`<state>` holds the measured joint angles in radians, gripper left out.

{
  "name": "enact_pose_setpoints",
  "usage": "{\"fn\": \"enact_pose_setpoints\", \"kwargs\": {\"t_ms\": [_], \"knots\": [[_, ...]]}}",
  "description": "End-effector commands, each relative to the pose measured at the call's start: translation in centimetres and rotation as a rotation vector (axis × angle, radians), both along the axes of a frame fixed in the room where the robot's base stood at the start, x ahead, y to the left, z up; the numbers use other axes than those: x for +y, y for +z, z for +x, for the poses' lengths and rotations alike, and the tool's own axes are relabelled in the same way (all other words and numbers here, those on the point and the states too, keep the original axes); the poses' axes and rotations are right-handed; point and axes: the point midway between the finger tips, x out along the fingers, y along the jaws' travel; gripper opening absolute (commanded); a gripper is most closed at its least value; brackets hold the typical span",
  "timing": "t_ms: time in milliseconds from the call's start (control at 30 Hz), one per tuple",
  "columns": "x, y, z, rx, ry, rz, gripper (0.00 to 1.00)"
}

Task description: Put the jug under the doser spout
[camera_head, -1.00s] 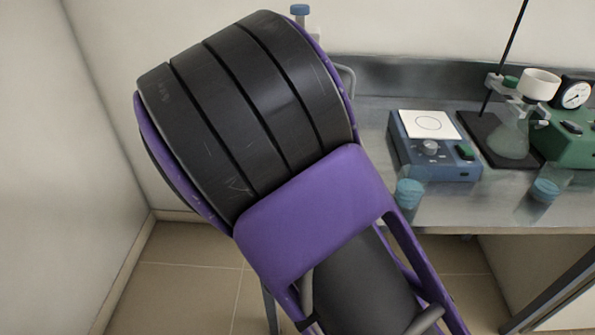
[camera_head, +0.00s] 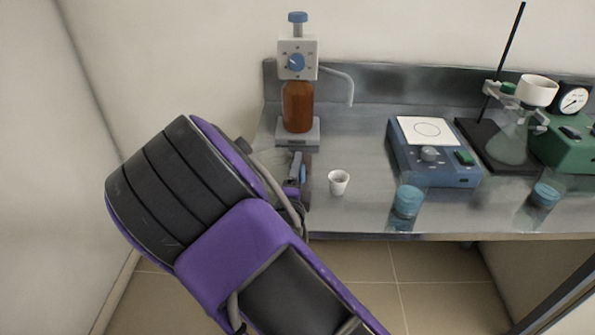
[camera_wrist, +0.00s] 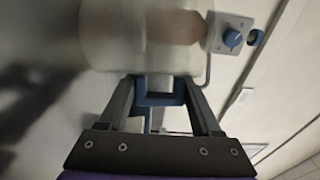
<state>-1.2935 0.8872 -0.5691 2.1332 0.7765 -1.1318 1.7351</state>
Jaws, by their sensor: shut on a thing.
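The doser (camera_head: 298,105) stands at the back left of the bench, an amber bottle under a white head with a blue knob. Its bent spout (camera_head: 345,80) reaches out to the right. The jug (camera_wrist: 120,38) is clear and cloudy; my gripper (camera_wrist: 158,92) is shut on its handle in the wrist view. In the head view the jug (camera_head: 268,158) is mostly hidden behind my arm, in front and left of the doser base, not under the spout. The doser head (camera_wrist: 232,36) also shows beside the jug in the wrist view, and the amber bottle shows through the jug wall.
A small white cup (camera_head: 338,183) stands near the bench's front edge, right of my gripper. Bench below the spout is clear.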

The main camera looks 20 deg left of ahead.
Motion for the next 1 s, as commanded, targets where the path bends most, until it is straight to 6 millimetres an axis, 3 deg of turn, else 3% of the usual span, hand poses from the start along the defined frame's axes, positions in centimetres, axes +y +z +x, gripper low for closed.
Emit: {"fn": "enact_pose_setpoints", "kwargs": {"t_ms": [100, 133, 300, 667, 1000], "knots": [[0.0, -0.4, 0.0, 0.000, -0.001, 0.000, 0.01], [0.0, -0.3, 0.0, 0.000, -0.001, 0.000, 0.71], [0.0, -0.2, 0.0, 0.000, 0.000, -0.001, 1.00], [0.0, 0.4, 0.0, 0.000, 0.001, -0.001, 1.00], [-0.9, -0.1, -7.0, 0.002, 0.002, 0.001, 1.00]]}}
